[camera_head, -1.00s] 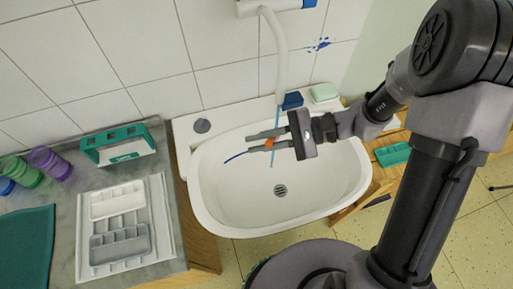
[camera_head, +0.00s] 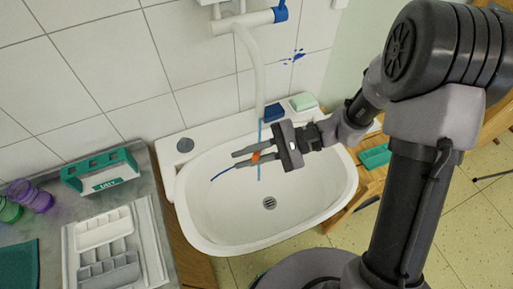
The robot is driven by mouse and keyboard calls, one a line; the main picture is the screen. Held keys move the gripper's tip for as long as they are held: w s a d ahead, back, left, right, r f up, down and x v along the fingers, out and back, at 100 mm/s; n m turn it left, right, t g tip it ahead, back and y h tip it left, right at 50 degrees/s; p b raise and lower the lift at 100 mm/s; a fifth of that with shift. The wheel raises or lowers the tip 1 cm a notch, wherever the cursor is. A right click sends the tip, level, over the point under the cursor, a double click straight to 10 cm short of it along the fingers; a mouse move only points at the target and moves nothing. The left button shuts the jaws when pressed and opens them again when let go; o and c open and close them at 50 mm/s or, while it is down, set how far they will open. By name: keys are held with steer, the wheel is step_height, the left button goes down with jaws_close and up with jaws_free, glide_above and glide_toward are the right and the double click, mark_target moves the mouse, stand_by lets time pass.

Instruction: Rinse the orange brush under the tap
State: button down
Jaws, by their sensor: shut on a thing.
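My gripper (camera_head: 236,160) is shut on the orange brush (camera_head: 256,156), over the white sink basin (camera_head: 222,214). Only a small orange part shows between the fingers, and a thin blue length extends from it to the lower left. The tap (camera_head: 250,60) has a white spout curving down from the wall. A thin blue stream of water (camera_head: 260,170) falls from it into the basin, close beside the orange part. I cannot tell whether the water touches the brush.
A blue block (camera_head: 274,113) and a pale green one (camera_head: 303,102) lie on the sink's back rim. A green-and-white box (camera_head: 100,171), a white tray (camera_head: 104,229) and purple cups (camera_head: 36,198) stand on the left counter. A green item (camera_head: 375,157) lies at the right.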

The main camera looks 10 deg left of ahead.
steer(key=shift+a, duration=0.25)
stand_by(0.9)
steer(key=shift+d, duration=0.3)
steer(key=shift+s, duration=0.1)
steer(key=s+b, duration=0.1)
steer(key=s, duration=0.5)
steer(key=shift+s, duration=0.4)
stand_by(1.4)
